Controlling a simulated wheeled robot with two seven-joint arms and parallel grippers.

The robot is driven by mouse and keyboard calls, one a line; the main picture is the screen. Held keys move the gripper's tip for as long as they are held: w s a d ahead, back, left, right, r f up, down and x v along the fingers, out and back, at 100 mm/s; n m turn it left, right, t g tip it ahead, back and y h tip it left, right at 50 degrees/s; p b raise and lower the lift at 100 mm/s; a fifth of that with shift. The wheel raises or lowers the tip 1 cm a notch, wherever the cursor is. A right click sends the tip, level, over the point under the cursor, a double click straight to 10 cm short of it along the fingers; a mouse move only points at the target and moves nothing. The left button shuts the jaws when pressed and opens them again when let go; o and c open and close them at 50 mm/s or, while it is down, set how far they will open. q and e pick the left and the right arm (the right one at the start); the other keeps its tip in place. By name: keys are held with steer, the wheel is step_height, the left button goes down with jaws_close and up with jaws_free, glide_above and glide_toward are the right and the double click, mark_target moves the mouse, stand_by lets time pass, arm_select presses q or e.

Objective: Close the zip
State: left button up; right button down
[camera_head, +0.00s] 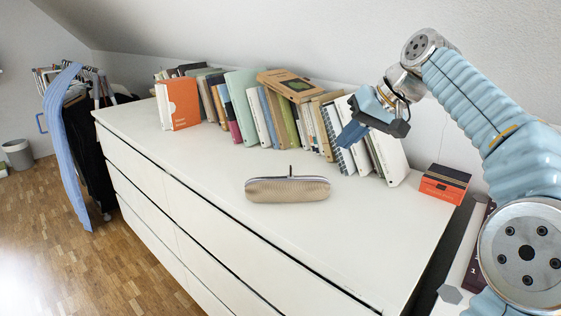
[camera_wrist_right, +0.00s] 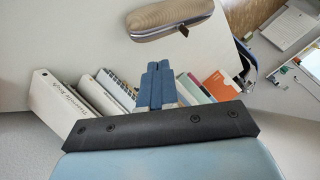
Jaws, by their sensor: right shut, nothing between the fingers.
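A beige zip pouch (camera_head: 287,190) lies on the white dresser top. A dark zip pull (camera_head: 290,171) stands up near the middle of its upper edge. In the right wrist view the pouch (camera_wrist_right: 170,20) is at the top, with its dark zip pull (camera_wrist_right: 183,31) on the near edge. From these views I cannot tell how far the zip is open. My right gripper (camera_head: 350,134) is above the dresser, in front of the books, apart from the pouch and to its right. Its blue fingers (camera_wrist_right: 155,84) are together and empty. My left gripper does not show.
A row of books (camera_head: 262,108) stands along the back of the dresser (camera_head: 200,160), close behind my right gripper. An orange and black box (camera_head: 444,184) is at the right end. The dresser top around the pouch is clear. A clothes rack (camera_head: 80,120) stands at the left.

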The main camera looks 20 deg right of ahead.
steer(key=b+x, duration=0.1)
steer(key=x, duration=0.8)
steer(key=shift+w+a+f, duration=0.1)
steer(key=shift+w+f, duration=0.05)
steer(key=shift+f, duration=0.25)
steer(key=a, duration=0.1)
steer(key=w+a, duration=0.1)
steer(key=a, duration=0.1)
steer(key=shift+w, duration=0.2)
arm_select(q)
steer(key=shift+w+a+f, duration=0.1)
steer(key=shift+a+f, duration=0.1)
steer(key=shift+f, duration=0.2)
arm_select(e)
steer(key=shift+w+a, duration=0.15)
steer(key=shift+a, duration=0.2)
